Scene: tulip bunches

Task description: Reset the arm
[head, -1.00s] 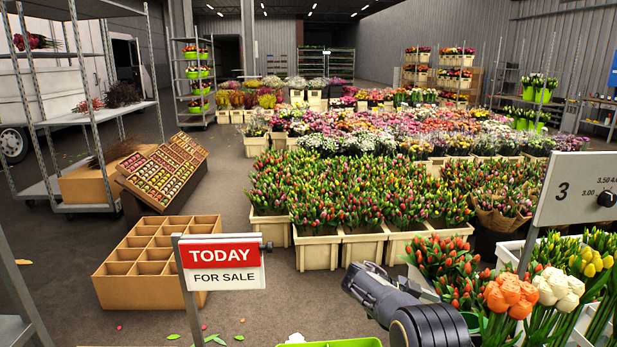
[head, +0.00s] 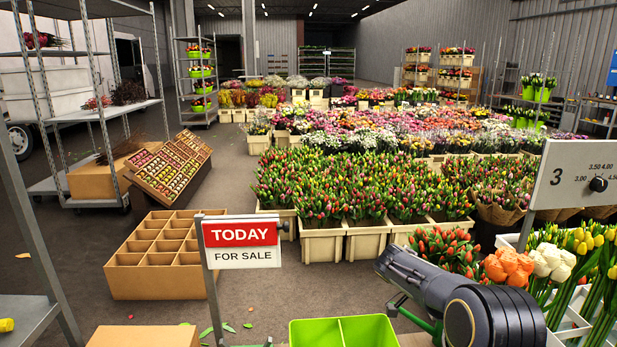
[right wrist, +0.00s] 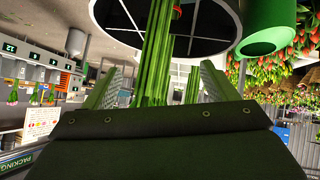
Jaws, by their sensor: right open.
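My right arm (head: 440,285) comes in at the lower right of the head view, beside the green two-compartment box (head: 345,331). Its jaws are not clear there; green parts show below the arm. My left gripper is not in view.
The TODAY sign (head: 241,245) stands left of the green box. A cardboard box (head: 145,337) lies at the bottom left. Bare floor shows behind the sign.

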